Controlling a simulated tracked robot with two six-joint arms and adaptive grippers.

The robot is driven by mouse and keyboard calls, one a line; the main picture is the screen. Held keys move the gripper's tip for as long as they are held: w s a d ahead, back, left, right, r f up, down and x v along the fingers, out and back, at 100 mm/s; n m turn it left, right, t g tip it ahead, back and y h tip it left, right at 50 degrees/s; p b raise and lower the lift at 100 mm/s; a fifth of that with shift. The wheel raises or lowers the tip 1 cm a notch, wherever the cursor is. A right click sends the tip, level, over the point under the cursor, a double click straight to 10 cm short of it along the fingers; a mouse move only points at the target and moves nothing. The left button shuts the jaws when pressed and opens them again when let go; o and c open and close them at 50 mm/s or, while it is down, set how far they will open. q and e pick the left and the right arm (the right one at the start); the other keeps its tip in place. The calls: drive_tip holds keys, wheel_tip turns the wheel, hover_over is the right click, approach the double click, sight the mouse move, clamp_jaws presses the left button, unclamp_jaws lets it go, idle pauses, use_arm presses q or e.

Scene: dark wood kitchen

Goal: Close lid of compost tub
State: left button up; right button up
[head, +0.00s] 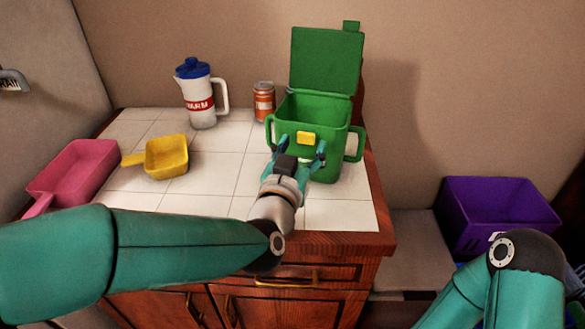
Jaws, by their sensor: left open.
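The green compost tub (330,169) stands on the white tiled counter near its right end. Its lid (325,61) is open and stands upright at the back of the tub, with a small tab at its top right. A yellow latch (306,138) is on the tub's front. My left gripper (298,150) is open in front of the tub, its fingers spread just below and either side of the latch. I cannot tell whether the fingers touch the tub. My right arm shows at the lower right, but its gripper is out of view.
A white jug with a blue lid (200,95) and an orange can (263,101) stand at the back of the counter. A yellow scoop (167,157) and pink scoop (78,172) lie at left. A purple crate (497,211) sits lower right, beyond the counter edge.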

use_arm(q)
drive_tip(key=v, duration=1.1)
